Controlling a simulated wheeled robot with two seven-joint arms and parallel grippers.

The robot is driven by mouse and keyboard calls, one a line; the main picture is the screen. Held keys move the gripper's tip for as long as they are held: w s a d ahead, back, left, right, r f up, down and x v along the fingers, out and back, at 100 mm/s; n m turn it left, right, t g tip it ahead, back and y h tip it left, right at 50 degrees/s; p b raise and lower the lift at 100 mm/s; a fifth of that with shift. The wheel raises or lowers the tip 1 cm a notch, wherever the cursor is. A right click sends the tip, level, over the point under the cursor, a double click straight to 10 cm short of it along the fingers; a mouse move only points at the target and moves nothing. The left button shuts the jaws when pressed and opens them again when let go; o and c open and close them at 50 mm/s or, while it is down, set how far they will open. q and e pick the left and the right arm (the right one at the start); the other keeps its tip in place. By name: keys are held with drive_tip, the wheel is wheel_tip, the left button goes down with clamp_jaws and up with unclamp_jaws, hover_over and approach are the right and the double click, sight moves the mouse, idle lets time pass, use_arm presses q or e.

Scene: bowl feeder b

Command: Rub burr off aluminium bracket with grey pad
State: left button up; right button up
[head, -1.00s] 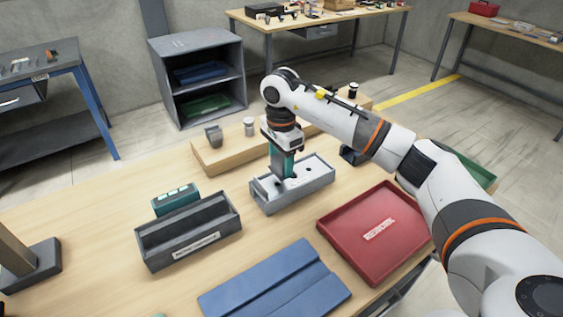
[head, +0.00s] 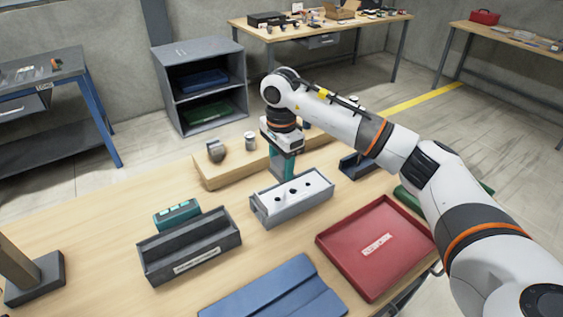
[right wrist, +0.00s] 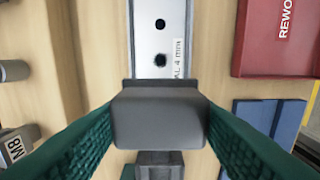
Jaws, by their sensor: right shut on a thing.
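The aluminium bracket (head: 306,187) is a pale plate with dark holes, lying in a grey open-topped holder (head: 292,210) on the bench. In the right wrist view the bracket (right wrist: 160,35) carries a label reading "AL 4 mm". My right gripper (head: 282,170) points down at the holder's far side in the head view. Its green fingers are shut on the grey pad (right wrist: 160,117), which covers the near end of the holder in the right wrist view. I cannot tell whether the pad touches the bracket. No burr can be made out. My left gripper is not in view.
A red tray (head: 341,227) lies right of the holder and a blue mat (head: 268,297) in front. A dark grey bin (head: 158,262) and a teal box (head: 176,213) stand left. A wooden step (head: 212,182) with small parts is behind. Bare bench lies between them.

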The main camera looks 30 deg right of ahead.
drive_tip(key=shift+r+p, duration=1.65)
drive_tip(key=shift+r, duration=1.35)
drive_tip(key=shift+f, duration=0.1)
drive_tip(key=shift+s+f, duration=0.1)
drive_tip(key=s+a+f+n, duration=0.3)
drive_tip(key=s+n, duration=0.5)
drive_tip(key=s, duration=0.1)
drive_tip(key=s+a+f+n, duration=0.3)
drive_tip(key=s+a+n, duration=0.1)
drive_tip(key=s+n, duration=0.4)
drive_tip(key=shift+s+a+f+n, duration=0.2)
drive_tip(key=shift+s+f+n, duration=0.2)
drive_tip(key=shift+s, duration=0.35)
